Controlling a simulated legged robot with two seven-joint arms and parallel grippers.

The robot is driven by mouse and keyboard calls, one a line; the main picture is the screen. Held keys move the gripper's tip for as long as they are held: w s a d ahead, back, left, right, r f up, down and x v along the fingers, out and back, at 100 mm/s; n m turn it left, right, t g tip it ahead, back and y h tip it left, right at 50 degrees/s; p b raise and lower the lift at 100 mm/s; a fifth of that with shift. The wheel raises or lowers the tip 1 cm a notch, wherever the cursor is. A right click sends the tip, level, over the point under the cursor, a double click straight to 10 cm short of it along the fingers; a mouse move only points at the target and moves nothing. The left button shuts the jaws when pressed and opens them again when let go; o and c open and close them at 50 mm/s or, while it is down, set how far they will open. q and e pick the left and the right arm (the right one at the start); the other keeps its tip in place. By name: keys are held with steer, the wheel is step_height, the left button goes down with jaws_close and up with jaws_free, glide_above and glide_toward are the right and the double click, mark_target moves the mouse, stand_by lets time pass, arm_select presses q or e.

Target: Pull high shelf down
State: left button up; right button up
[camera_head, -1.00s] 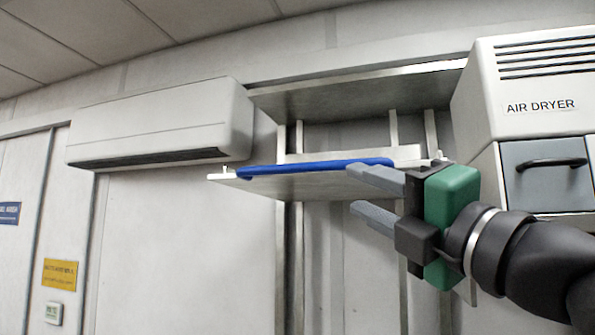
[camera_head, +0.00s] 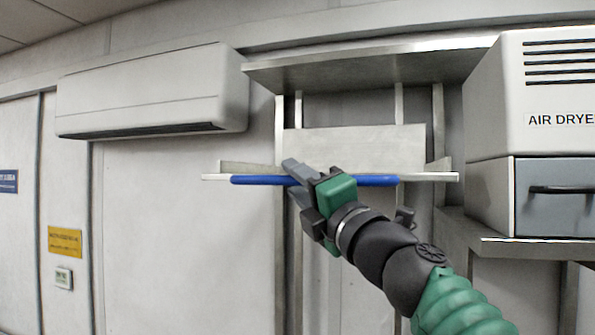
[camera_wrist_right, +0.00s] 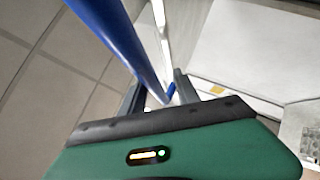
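The high shelf shows nearly edge-on in the head view as a thin pale plate (camera_head: 440,177) with a blue bar (camera_head: 375,181) along its front. My right gripper (camera_head: 292,181) is at the left half of the bar, with one finger above bar level and one below. In the right wrist view the blue bar (camera_wrist_right: 122,38) runs down toward the fingers (camera_wrist_right: 155,95), which stand apart with a gap between them. I cannot tell whether they touch the bar. My left gripper is in neither view.
A fixed metal shelf (camera_head: 370,68) is above. An air dryer (camera_head: 555,85) stands on a ledge (camera_head: 525,252) at the right. An air conditioner (camera_head: 150,90) hangs at the upper left.

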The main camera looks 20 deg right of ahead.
steer(key=shift+s+d, duration=0.1)
steer(key=shift+d, duration=0.25)
steer(key=shift+s+d+r, duration=0.1)
steer(key=shift+s, duration=0.1)
steer(key=shift+c, duration=0.8)
steer(key=shift+s, duration=0.2)
steer(key=c, duration=0.5)
jaws_close()
